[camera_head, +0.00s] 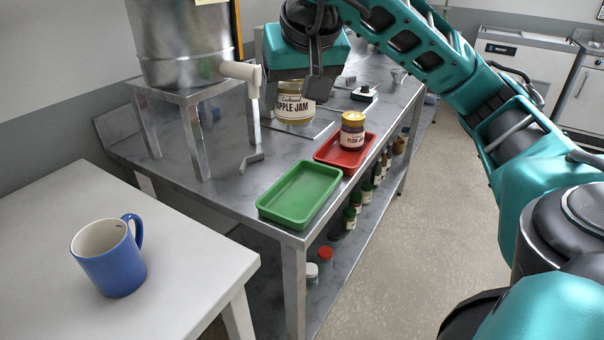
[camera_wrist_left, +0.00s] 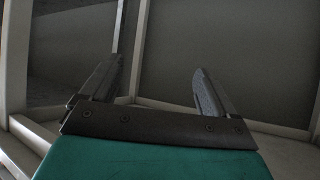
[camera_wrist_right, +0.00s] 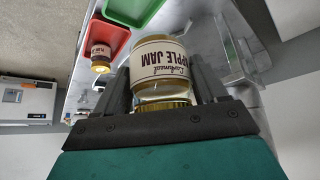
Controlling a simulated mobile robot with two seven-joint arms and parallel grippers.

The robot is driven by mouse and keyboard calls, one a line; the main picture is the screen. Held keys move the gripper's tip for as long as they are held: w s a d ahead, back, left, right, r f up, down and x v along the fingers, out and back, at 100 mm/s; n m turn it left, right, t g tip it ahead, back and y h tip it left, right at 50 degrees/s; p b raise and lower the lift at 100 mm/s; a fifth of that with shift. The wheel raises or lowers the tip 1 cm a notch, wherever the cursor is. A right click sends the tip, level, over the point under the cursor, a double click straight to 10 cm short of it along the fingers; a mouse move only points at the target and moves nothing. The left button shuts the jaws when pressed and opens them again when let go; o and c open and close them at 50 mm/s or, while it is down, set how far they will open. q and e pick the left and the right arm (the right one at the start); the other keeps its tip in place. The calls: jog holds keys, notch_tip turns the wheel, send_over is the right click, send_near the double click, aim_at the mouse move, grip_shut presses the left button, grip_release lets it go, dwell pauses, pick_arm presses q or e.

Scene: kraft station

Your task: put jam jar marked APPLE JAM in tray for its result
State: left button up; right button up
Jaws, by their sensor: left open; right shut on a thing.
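The jam jar marked APPLE JAM (camera_head: 293,108) has a gold lid and amber contents; its label reads upside down in the right wrist view (camera_wrist_right: 160,65). My right gripper (camera_head: 312,84) is shut on it from above and behind; its two fingers flank the jar in the right wrist view (camera_wrist_right: 165,85). I cannot tell whether the jar touches the surface below. An empty green tray (camera_head: 298,196) lies at the near end of the metal bench. A red tray (camera_head: 333,158) beyond it holds a dark jam jar (camera_head: 353,132). My left gripper (camera_wrist_left: 157,82) is open and empty.
A metal dispenser (camera_head: 182,45) on a stand (camera_head: 163,97) rises left of the jar. A small dark device (camera_head: 364,93) sits behind on the bench. A blue mug (camera_head: 108,262) stands on the white table (camera_head: 190,285). Bottles fill the lower shelf.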

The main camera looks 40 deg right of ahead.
aim_at(290, 124)
jog(key=shift+w+r+p, duration=0.3)
jog(key=shift+w+r, duration=0.3)
jog(key=shift+w, duration=0.05)
notch_tip(290, 124, down, 7)
jog(key=b, duration=0.3)
jog(key=shift+b, duration=0.35)
notch_tip(290, 124, down, 8)
jog(key=shift+f+b, duration=0.25)
jog(key=shift+b, duration=0.75)
jog(key=shift+f, duration=0.55)
notch_tip(290, 124, down, 3)
jog(key=shift+f+b, duration=0.15)
jog(key=shift+b, duration=0.35)
jog(key=shift+f, duration=0.3)
jog(key=o, duration=1.2)
pick_arm(q)
jog(key=shift+w+d+f+h, duration=0.2)
jog(key=shift+w+d+f, duration=0.15)
jog(key=shift+d+f, duration=0.2)
jog(key=shift+w+d+f+h, duration=0.2)
jog(key=shift+w+d+f, duration=0.1)
jog(key=shift+d+f, duration=0.25)
